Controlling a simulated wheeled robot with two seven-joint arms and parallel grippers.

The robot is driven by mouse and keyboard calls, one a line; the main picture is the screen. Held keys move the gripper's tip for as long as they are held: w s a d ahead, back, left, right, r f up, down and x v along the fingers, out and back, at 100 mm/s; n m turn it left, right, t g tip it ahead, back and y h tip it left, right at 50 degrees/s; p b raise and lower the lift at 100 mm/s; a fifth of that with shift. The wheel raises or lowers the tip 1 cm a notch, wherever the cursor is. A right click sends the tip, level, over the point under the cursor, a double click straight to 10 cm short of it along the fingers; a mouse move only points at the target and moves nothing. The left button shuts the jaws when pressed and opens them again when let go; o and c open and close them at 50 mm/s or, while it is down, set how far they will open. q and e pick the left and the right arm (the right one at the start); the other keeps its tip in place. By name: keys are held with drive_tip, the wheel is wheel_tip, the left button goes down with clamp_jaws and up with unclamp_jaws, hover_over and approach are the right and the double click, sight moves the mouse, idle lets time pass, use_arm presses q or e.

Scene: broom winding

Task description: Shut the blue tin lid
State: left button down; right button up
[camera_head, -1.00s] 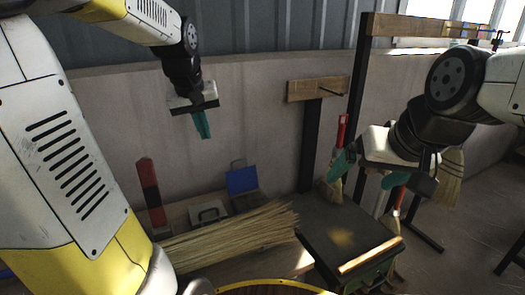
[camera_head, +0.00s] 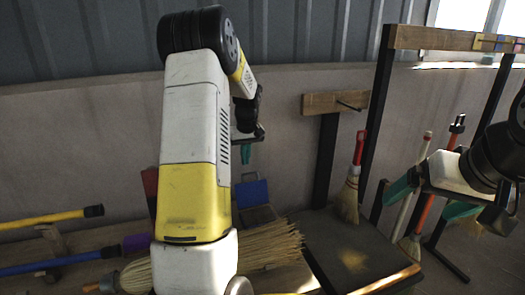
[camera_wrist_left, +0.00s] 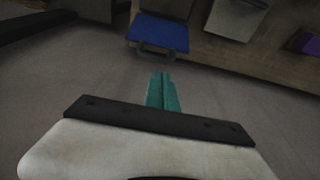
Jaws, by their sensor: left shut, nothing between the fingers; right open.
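The blue tin lid (camera_head: 251,193) stands raised at the back of its tin (camera_head: 260,215) on the bench, beyond my left arm. In the left wrist view the blue lid (camera_wrist_left: 158,33) is at the top, with a grey part, probably the tin (camera_wrist_left: 166,8), above it in the picture. My left gripper (camera_head: 246,153) is shut and empty, above the lid and partly hidden by my own arm. Its teal fingers (camera_wrist_left: 161,90) are together and apart from the lid. My right gripper (camera_head: 430,203) is open and empty at the right, away from the tin.
A straw bundle (camera_head: 268,247) lies right in front of the tin. A dark-topped table (camera_head: 345,248) stands to the right. Yellow (camera_head: 50,219) and blue (camera_head: 60,263) handles lie at the left. A hand broom (camera_head: 347,200) hangs on a post.

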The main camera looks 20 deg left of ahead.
use_arm(q)
drive_tip(key=shift+x, duration=2.2)
